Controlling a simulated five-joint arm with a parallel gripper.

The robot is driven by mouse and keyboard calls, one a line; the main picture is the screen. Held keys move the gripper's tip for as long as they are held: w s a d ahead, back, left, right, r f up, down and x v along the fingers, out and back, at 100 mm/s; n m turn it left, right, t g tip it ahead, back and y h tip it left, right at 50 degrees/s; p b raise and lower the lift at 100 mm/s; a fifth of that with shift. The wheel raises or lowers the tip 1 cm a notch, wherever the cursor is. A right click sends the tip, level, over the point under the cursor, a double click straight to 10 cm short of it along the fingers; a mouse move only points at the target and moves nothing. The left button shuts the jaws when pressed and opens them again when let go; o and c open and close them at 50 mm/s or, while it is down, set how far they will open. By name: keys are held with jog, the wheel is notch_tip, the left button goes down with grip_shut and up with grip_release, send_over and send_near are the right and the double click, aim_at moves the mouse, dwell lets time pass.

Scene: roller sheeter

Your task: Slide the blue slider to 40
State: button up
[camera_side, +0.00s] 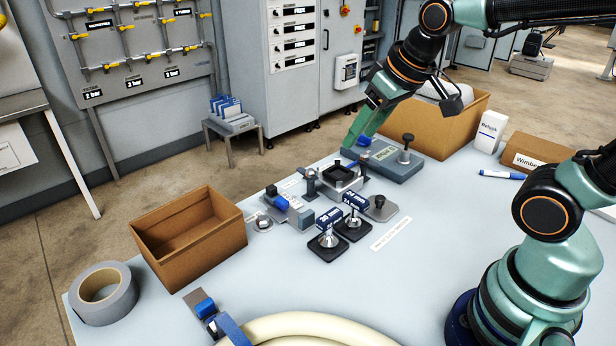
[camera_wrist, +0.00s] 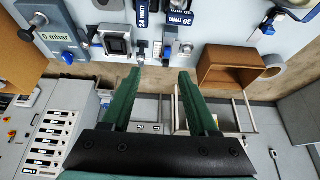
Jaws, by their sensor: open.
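Several blue parts could be the blue slider, and I cannot tell which from a scale. One blue piece (camera_side: 364,140) is at the far edge of a grey block with a black knob, and it shows in the wrist view (camera_wrist: 67,58) beside a "0 mbar" label. A second blue piece (camera_side: 281,202) sits on a small grey fixture near the brown box. A third (camera_side: 205,307) is at the table's near left. No reading of 40 is legible. My gripper (camera_wrist: 159,72) is open and empty, its green fingers above the table's far edge, apart from these parts.
A black-topped square fixture (camera_side: 342,178) stands mid-table. Two labelled posts on black bases (camera_side: 328,246) stand in front. An open brown box (camera_side: 188,237) and a grey tape roll (camera_side: 103,292) are at left. Another carton (camera_side: 462,123) stands behind. The front right table is mostly clear.

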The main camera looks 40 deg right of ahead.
jog(key=w+a+f, duration=0.2)
jog(key=w+f, duration=0.1)
jog(key=w, duration=0.7)
jog(key=g, duration=0.1)
send_near(271, 187)
jog(key=x, duration=0.8)
jog(key=shift+f, duration=0.35)
jog(key=shift+c, duration=0.3)
grip_shut()
